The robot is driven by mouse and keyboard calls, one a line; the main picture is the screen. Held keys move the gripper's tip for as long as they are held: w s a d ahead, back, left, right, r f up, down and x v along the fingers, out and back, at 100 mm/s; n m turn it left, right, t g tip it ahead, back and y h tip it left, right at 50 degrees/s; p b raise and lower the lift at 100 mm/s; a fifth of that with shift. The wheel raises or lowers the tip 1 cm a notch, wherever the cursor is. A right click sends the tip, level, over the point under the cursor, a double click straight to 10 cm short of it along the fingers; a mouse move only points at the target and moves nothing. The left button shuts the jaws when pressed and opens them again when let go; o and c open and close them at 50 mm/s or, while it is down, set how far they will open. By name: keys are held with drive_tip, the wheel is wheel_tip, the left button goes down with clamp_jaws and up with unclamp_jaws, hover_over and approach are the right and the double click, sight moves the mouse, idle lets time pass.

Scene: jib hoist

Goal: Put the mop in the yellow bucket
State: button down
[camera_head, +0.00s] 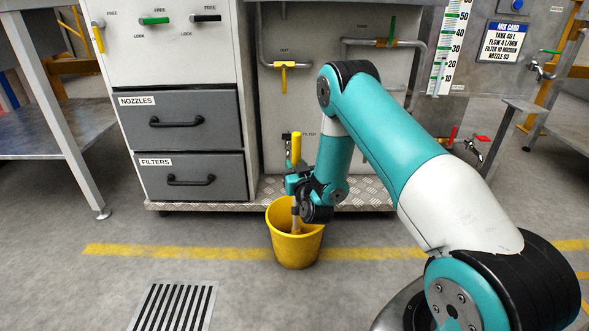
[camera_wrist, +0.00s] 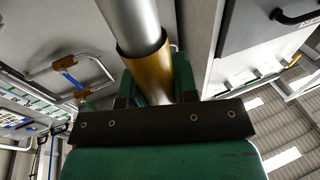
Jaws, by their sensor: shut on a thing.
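The yellow bucket (camera_head: 296,252) stands upright on the floor at the centre of the head view, in front of the cabinet. The mop (camera_head: 296,150) is upright, with its yellow grip pointing up. Its pale lower pole runs down into the bucket's opening. The mop head is hidden, so I cannot tell whether it touches the bottom. My gripper (camera_head: 296,184) is above the bucket and shut on the mop handle. In the wrist view, my gripper (camera_wrist: 152,88) has the grey and golden pole (camera_wrist: 140,30) between its fingers.
A cabinet with a nozzles drawer (camera_head: 181,121) and a filters drawer (camera_head: 190,178) stands behind the bucket. A metal tread-plate ledge (camera_head: 230,203) runs along its base. A floor grate (camera_head: 172,306) lies at the front left. A yellow line (camera_head: 170,251) crosses the open floor.

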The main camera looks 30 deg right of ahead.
drive_tip(key=shift+f, duration=0.1)
drive_tip(key=c, duration=0.9)
unclamp_jaws()
drive_tip(key=v, duration=0.9)
drive_tip(key=shift+s+a+f, duration=0.15)
drive_tip(key=shift+s+f, duration=0.1)
drive_tip(key=shift+s, duration=0.1)
